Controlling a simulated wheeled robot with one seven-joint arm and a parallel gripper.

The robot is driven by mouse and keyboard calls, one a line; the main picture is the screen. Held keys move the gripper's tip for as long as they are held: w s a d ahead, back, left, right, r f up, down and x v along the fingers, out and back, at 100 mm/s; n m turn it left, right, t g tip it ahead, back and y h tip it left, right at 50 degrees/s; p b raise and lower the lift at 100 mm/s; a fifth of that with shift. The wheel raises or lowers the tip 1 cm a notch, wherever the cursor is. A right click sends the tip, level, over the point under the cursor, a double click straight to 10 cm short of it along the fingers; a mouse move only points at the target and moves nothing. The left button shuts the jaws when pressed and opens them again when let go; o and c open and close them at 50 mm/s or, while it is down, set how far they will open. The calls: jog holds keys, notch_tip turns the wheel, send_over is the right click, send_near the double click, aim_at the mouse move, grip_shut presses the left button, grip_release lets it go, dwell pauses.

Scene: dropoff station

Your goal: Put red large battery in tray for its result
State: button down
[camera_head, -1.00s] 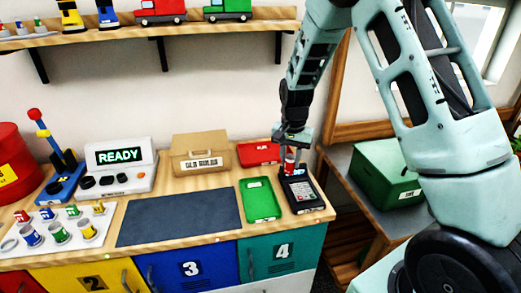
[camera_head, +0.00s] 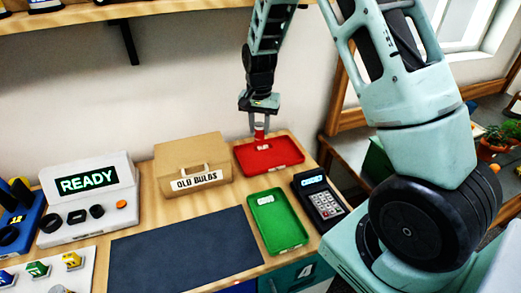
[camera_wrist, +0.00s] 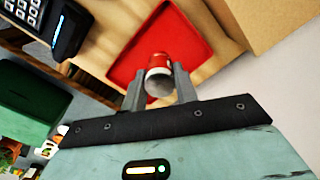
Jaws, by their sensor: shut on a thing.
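My gripper (camera_head: 259,124) is shut on the red large battery (camera_head: 260,131), held upright by its upper part. It also shows in the wrist view, where the battery (camera_wrist: 160,66) sits between the two fingers. The green tray (camera_head: 277,228) lies nearer and is empty. The tester with a keypad (camera_head: 320,199) stands right of the green tray; its small screen is lit but too small to read.
A cardboard box marked "OLD BULBS" (camera_head: 194,180) stands left of the red tray. A grey console reading "READY" (camera_head: 87,187) is at the left. A dark mat (camera_head: 185,250) lies in front, clear. The wall is close behind the red tray.

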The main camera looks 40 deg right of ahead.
jog(key=shift+w, duration=0.25)
jog(key=shift+f, duration=0.3)
notch_tip(320, 180, down, 9)
jog(key=p, duration=0.3)
jog(key=shift+w+f, duration=0.1)
jog(key=shift+f, duration=0.1)
jog(key=shift+f, duration=0.15)
jog(key=c, duration=1.1)
grip_release()
